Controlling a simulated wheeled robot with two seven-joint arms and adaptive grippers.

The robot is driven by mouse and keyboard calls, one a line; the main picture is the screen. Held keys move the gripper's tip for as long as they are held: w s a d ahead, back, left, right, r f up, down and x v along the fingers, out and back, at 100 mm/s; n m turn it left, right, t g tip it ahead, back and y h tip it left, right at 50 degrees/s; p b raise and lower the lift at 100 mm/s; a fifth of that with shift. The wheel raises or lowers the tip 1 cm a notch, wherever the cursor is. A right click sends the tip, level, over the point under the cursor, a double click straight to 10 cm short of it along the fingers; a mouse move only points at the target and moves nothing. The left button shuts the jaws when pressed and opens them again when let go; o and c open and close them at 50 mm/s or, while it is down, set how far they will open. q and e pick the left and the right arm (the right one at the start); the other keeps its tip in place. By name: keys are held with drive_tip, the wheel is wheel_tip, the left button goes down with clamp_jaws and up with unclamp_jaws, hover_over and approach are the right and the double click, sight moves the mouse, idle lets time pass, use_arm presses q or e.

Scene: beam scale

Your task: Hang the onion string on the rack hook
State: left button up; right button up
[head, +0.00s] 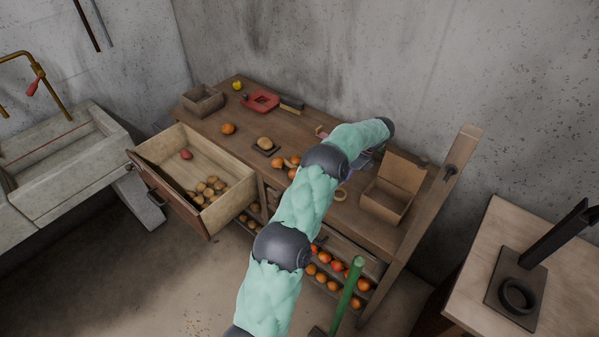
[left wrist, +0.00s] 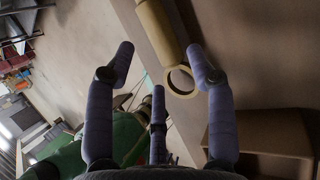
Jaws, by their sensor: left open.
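Orange-brown onions (head: 294,160) lie in a small group on the wooden counter, just left of my left arm in the head view. The arm covers part of that area, and I cannot tell whether they are strung together. A tall wooden post (head: 437,205) with a small dark hook (head: 450,172) stands at the counter's right end, right of my arm. My left gripper (left wrist: 160,62) is open and empty in the left wrist view. My right gripper is not in view.
An open cardboard box (head: 388,207) sits between my arm and the post. An open drawer (head: 222,206) with potatoes juts out at left. Round orange produce (head: 322,257) fills shelves below the counter. A pale table (head: 480,290) stands at right.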

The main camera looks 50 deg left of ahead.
use_arm(q)
drive_tip(key=shift+b+x, duration=0.65)
drive_tip(key=shift+x, duration=2.1)
drive_tip(key=shift+s+d, duration=0.1)
clamp_jaws()
